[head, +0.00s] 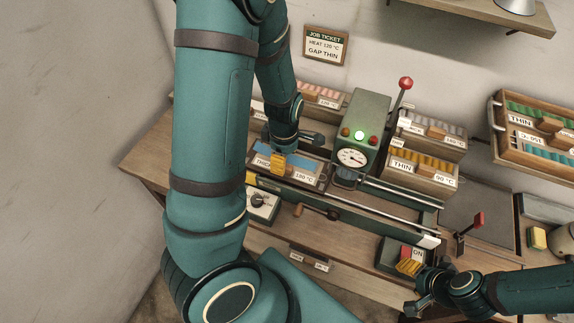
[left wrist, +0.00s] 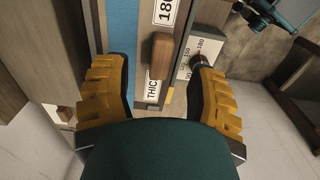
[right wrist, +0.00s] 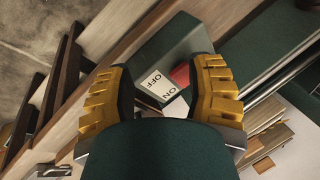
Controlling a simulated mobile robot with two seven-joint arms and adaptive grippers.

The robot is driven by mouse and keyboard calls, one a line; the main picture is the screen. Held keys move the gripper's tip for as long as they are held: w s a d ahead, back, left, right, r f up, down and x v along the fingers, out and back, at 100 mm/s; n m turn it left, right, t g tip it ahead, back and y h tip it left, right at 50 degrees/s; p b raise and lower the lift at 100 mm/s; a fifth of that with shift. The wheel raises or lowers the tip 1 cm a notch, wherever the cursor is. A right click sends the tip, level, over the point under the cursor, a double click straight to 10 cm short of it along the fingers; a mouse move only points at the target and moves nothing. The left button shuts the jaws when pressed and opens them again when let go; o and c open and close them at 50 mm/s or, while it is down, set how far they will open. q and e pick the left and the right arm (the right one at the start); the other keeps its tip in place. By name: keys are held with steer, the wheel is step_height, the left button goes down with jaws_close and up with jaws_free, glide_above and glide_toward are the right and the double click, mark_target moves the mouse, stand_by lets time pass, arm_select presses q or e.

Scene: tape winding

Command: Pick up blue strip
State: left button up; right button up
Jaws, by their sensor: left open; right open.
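A flat blue strip (head: 308,170) lies in a tray labelled THICK and 180 °C on the bench. It also shows in the left wrist view (left wrist: 122,25), running along the tray beside a wooden handle (left wrist: 160,57). My left gripper (head: 278,161) is at that tray, partly hidden behind my arm in the head view. Its yellow fingers are open, one on each side of the handle in the left wrist view, with nothing visibly gripped. My right gripper (head: 411,283) is open at the bench's front right, by a switch box (right wrist: 180,50) marked OFF and ON.
A THIN, 90 °C tray (head: 433,180) stands at right. A wall rack (head: 507,146) holds green and blue pieces.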

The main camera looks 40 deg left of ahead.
mark_target(292, 162)
arm_select(q)
steer(key=f, duration=0.4)
steer(key=shift+d+f+b, duration=0.25)
steer(key=shift+f+b, duration=0.1)
steer(key=shift+b, duration=0.05)
jaws_close()
